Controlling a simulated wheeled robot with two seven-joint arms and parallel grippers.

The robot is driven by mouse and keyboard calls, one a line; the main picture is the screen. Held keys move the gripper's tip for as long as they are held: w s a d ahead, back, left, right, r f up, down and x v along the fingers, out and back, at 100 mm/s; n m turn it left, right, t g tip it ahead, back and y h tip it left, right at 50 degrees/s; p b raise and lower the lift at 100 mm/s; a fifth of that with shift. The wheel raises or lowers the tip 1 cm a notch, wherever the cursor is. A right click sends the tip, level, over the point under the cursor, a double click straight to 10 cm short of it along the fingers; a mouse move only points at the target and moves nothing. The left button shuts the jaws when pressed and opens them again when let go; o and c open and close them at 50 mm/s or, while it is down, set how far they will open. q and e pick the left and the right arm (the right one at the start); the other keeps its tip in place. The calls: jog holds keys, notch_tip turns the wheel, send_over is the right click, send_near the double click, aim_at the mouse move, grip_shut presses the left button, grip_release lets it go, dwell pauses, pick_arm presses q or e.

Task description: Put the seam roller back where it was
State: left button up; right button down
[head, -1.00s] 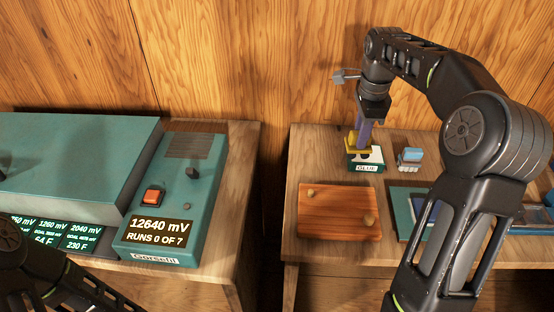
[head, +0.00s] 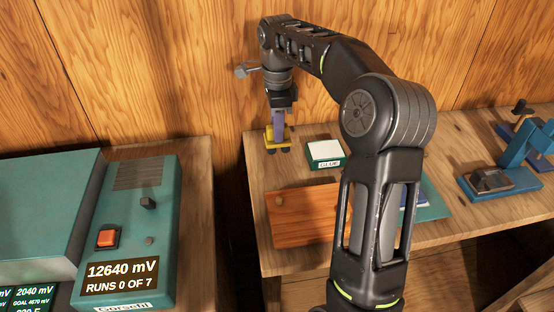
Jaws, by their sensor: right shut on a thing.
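My right gripper (head: 279,107) points down over the back left part of the right-hand table. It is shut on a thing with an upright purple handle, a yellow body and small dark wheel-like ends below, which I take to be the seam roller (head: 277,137). The roller is upright, left of the white-topped green glue box (head: 324,153) and apart from it. I cannot tell whether its underside touches the table. My left gripper is out of view.
A reddish wooden board (head: 305,217) lies in front of the glue box. My right arm hides the table's middle. A blue device (head: 500,182) stands at the right. A gap separates this table from the one with the teal meter (head: 130,220).

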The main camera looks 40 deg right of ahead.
aim_at(277, 149)
notch_tip(277, 149, down, 3)
jog(key=shift+r, duration=0.1)
jog(key=shift+f, duration=0.25)
jog(key=shift+f+p, duration=0.3)
jog(key=shift+f, duration=1.6)
jog(key=shift+f, duration=0.1)
jog(key=c, duration=1.7)
grip_release()
jog(key=shift+f, duration=0.1)
jog(key=o, duration=0.5)
